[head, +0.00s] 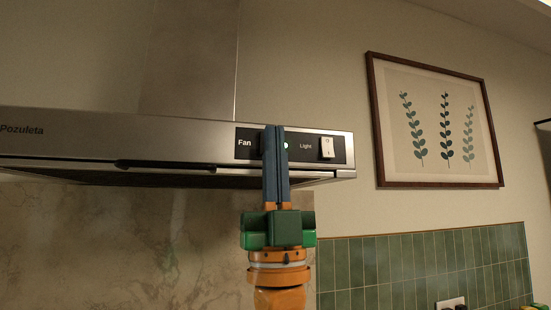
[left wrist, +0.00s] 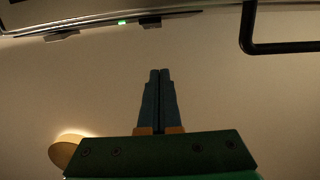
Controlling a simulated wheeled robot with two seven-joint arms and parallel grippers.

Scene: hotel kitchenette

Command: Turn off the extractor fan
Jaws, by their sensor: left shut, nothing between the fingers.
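The extractor hood (head: 100,135) spans the left of the head view, with a black control panel (head: 308,149) on its front. A lit green indicator (head: 285,145) shows between the "Fan" and "Light" labels. My left gripper (head: 275,128) is shut and empty, pointing up in front of the panel and hiding the fan switch in the head view. The white light switch (head: 326,147) is right of it. In the left wrist view, a dark switch (left wrist: 150,22) beside the green light lies beyond my fingertips (left wrist: 160,72), with a visible gap in the picture. My right gripper is not in view.
A dark handle bar (head: 165,165) runs along the hood's lower front; a black bar (left wrist: 285,47) shows in the left wrist view. A framed plant print (head: 438,125) hangs to the right. Green tiles (head: 385,265) and a wall socket (head: 451,303) are below.

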